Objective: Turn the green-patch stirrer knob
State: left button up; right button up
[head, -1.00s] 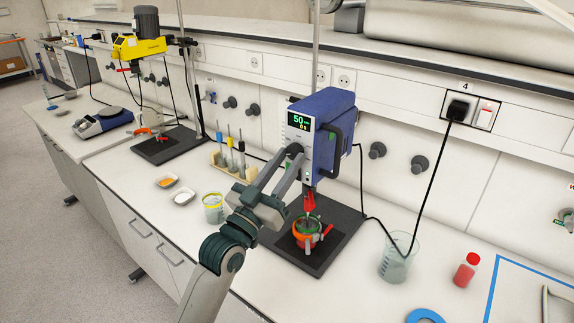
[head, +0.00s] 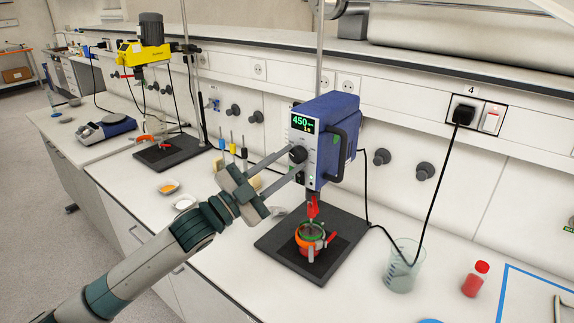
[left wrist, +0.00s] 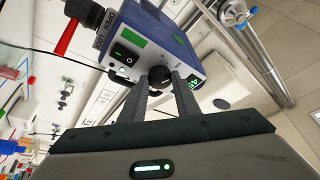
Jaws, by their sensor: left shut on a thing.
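The blue stirrer (head: 333,130) stands on a rod above a dark base plate. Its lit display (head: 302,124) reads 450. The black knob (head: 298,155) is on its front face, below the display. My left gripper (head: 297,160) is shut on the knob, with one finger on each side. The left wrist view shows the knob (left wrist: 160,77) between the fingertips and a green patch (left wrist: 132,34) on the stirrer housing. An orange-red holder with a green-rimmed vessel (head: 312,238) sits under the red chuck (head: 313,208). My right gripper is not in view.
A glass beaker (head: 402,266) and a red-capped bottle (head: 475,279) stand to the right. A white dish (head: 184,203) and an orange-filled dish (head: 168,187) lie left. A yellow stirrer (head: 143,50) stands farther back. A black cable hangs from the wall socket (head: 463,112).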

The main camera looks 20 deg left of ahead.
pick_arm(q)
jog(key=shift+m+g, duration=0.3)
jog(key=shift+m, duration=0.4)
jog(key=o, duration=1.1)
jog(key=shift+c, duration=0.2)
